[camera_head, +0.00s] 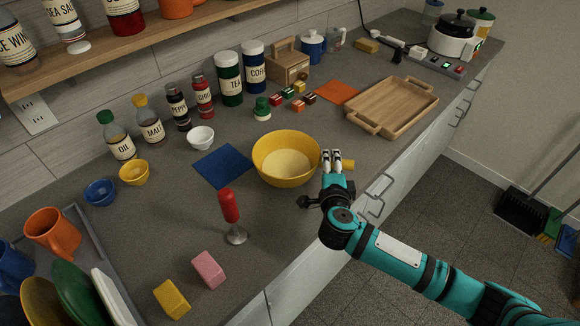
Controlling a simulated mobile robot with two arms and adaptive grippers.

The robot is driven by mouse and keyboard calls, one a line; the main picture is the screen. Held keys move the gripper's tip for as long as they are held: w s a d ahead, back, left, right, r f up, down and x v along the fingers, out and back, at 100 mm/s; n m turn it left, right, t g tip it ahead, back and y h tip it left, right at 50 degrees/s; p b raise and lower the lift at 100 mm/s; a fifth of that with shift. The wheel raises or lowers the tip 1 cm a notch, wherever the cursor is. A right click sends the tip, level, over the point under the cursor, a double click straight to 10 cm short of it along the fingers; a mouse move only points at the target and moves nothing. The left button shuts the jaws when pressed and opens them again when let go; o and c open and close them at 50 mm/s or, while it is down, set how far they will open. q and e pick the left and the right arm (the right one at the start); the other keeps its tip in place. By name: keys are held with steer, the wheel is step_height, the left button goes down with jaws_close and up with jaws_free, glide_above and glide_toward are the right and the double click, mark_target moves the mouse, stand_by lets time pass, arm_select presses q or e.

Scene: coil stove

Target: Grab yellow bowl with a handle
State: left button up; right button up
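The large yellow bowl (285,150) stands upright on the grey counter. A short yellow handle (348,164) shows at its right side, partly hidden by my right gripper. My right gripper (331,157) is at the bowl's right rim, with its fingers over the inner part of the handle. The fingertips look close together, but I cannot tell whether they are closed on the handle or touching it. My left gripper is not in view. A smaller yellow bowl (134,172) stands at the left near the bottles.
A blue cloth (221,166) lies left of the large bowl, and a red-handled tool (231,209) stands in front. A wooden tray (400,104) is to the right. Small jars and blocks are behind. The counter edge with cabinet handles (375,208) runs below my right gripper.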

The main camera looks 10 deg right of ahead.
jaws_close()
steer(key=shift+r, duration=0.2)
